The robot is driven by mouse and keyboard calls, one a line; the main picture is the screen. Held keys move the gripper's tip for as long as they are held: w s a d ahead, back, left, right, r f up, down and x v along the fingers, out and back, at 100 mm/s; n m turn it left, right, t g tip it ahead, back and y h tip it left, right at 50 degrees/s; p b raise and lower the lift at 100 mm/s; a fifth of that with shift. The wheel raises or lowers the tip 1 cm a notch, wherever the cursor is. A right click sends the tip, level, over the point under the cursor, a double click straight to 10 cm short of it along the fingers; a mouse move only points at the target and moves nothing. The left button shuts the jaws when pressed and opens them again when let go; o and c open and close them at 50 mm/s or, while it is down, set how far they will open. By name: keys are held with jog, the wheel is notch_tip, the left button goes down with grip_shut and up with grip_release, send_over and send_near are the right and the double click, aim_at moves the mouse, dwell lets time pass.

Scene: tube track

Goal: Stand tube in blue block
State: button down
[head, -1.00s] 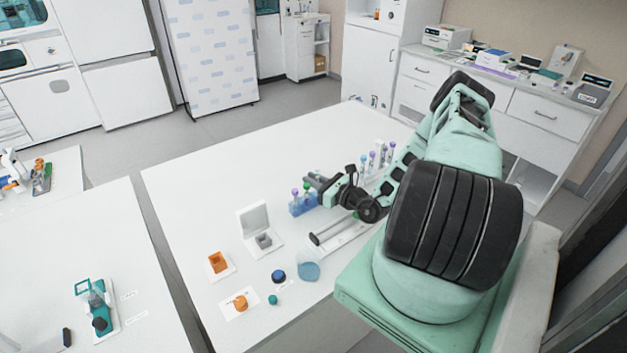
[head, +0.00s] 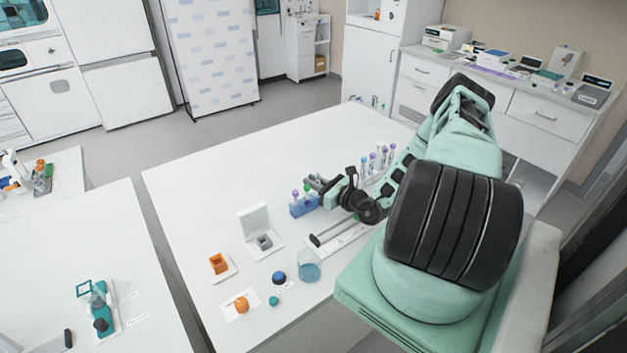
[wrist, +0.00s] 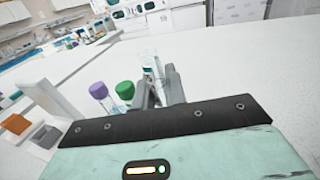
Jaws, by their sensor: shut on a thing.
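The blue block (head: 303,207) stands on the white table, left of my gripper (head: 314,181) in the head view. A purple-capped tube (wrist: 98,90) and a green-capped tube (wrist: 124,90) stand beside my gripper in the wrist view; small in the head view, they appear to stand in the block. My gripper (wrist: 158,74) is shut on a clear tube (wrist: 150,62), whose upper part shows between the fingers. Its lower end is hidden, so I cannot tell whether it touches the block.
Several capped tubes (head: 376,158) stand farther back by my arm. A rail on a white base (head: 340,236) lies in front of the gripper. The table's far left is clear.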

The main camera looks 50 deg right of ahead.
jog(key=shift+r+p, duration=0.3)
jog(key=shift+r, duration=0.35)
jog(key=c, duration=1.4)
grip_release()
jog(key=shift+o, duration=0.2)
jog(key=shift+r, duration=0.1)
jog(key=s+b, duration=0.2)
jog(key=s, duration=0.3)
jog(key=s+b, duration=0.2)
jog(key=s, duration=0.4)
jog(key=s+d+b, duration=0.1)
jog(key=s+b, duration=0.1)
jog(key=s, duration=0.3)
jog(key=shift+s, duration=0.2)
jog(key=shift+s+a, duration=0.1)
jog(key=shift+s, duration=0.35)
